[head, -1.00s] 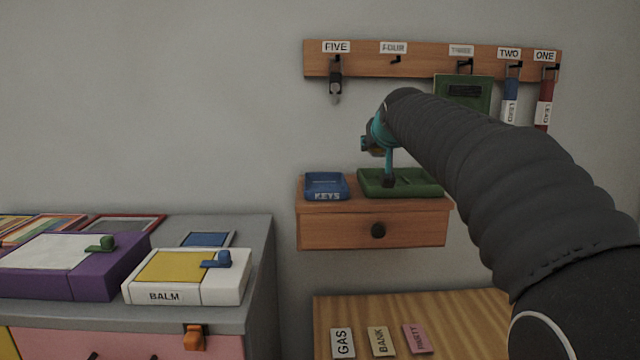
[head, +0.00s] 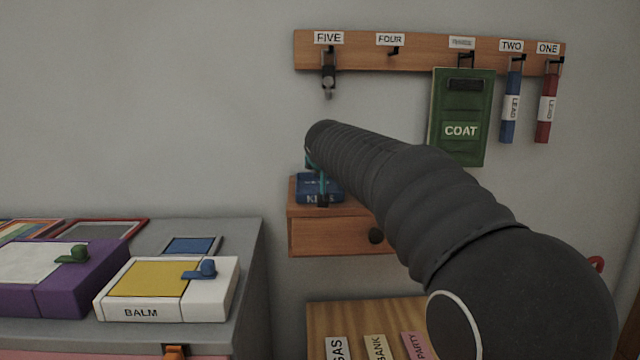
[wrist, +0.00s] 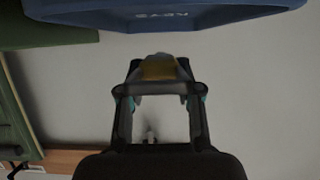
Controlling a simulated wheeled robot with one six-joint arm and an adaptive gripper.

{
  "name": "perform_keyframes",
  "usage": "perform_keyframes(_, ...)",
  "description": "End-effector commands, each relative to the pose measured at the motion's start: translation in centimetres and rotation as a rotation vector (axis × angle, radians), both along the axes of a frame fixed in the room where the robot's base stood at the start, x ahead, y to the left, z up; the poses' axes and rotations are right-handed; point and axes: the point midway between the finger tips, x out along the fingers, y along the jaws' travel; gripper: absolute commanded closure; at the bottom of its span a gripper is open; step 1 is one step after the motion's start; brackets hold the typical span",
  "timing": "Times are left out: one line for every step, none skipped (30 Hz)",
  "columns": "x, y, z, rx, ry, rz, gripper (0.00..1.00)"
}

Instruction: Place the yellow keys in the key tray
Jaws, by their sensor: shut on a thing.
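The blue key tray (head: 335,190), marked KEYS, sits on the left end of the wooden wall shelf. Its blue wall also fills the top of the wrist view (wrist: 240,18). In the head view, my gripper (head: 321,183) is mostly hidden behind my arm and overlaps the tray. In the wrist view, my gripper (wrist: 158,78) is shut on a yellow thing, the yellow keys (wrist: 158,68), just short of the tray's wall in the picture. The head view hides the keys. I cannot tell their height over the tray.
The wooden shelf (head: 325,237) has a drawer with a dark knob. A green tray (wrist: 40,36) is beside the blue tray, hidden by my arm in the head view. Above, a hook rail (head: 360,52) holds a green COAT pouch (head: 460,115) and leads. A grey cabinet (head: 245,250) stands left.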

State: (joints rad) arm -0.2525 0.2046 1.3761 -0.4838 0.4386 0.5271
Motion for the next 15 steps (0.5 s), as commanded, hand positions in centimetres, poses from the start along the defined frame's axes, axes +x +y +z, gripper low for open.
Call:
perform_keyframes(0.1,0.4,-0.2,0.0,0.0,0.001,1.0)
perform_keyframes(0.2,0.4,-0.3,0.0,-0.001,0.0,1.0)
perform_keyframes(0.2,0.5,-0.4,0.0,0.0,-0.001,1.0)
perform_keyframes(0.2,0.5,-0.7,0.0,0.0,-0.001,1.0)
perform_keyframes(0.3,0.5,-1.0,0.001,0.0,-0.001,1.0)
perform_keyframes(0.2,0.5,-1.5,0.0,0.001,-0.002,1.0)
perform_keyframes(0.2,0.4,-2.0,-0.001,0.002,-0.003,1.0)
perform_keyframes(0.2,0.4,-2.4,-0.001,0.002,-0.002,1.0)
perform_keyframes(0.2,0.4,-3.0,-0.001,0.001,-0.002,1.0)
perform_keyframes(0.2,0.4,-3.4,-0.001,0.002,-0.003,1.0)
perform_keyframes(0.2,0.4,-3.7,0.0,0.002,-0.003,1.0)
perform_keyframes(0.2,0.4,-4.0,-0.001,0.0,-0.003,1.0)
perform_keyframes(0.2,0.4,-4.2,-0.001,-0.001,-0.002,1.0)
perform_keyframes(0.2,0.4,-4.3,0.001,-0.001,-0.003,1.0)
perform_keyframes(0.2,0.4,-4.3,0.001,-0.001,-0.003,1.0)
